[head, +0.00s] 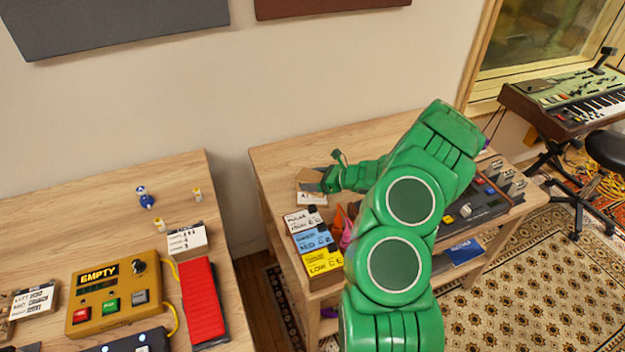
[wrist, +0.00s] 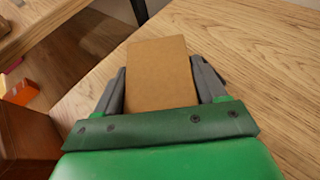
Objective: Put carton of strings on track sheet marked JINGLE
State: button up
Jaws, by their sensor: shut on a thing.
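My gripper (head: 322,184) is over the back left part of the right-hand table. In the wrist view my gripper (wrist: 160,88) is shut on a plain brown carton (wrist: 160,70), with one grey finger along each side. In the head view the brown carton (head: 308,175) shows only in part beside the fingers. I cannot read a label on it, and its clearance above the table is unclear. No sheet reading JINGLE can be made out in either view.
A partly hidden white label (head: 312,198) is just below the gripper. A box with white, blue and yellow cards (head: 312,243) stands at the table's front left. The left table holds a yellow EMPTY device (head: 112,298), a red pad (head: 203,300) and a small white sign (head: 187,240). A gap separates the tables.

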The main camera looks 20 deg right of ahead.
jog(key=o, duration=1.5)
jog(key=shift+f, duration=0.1)
jog(key=shift+c, duration=0.2)
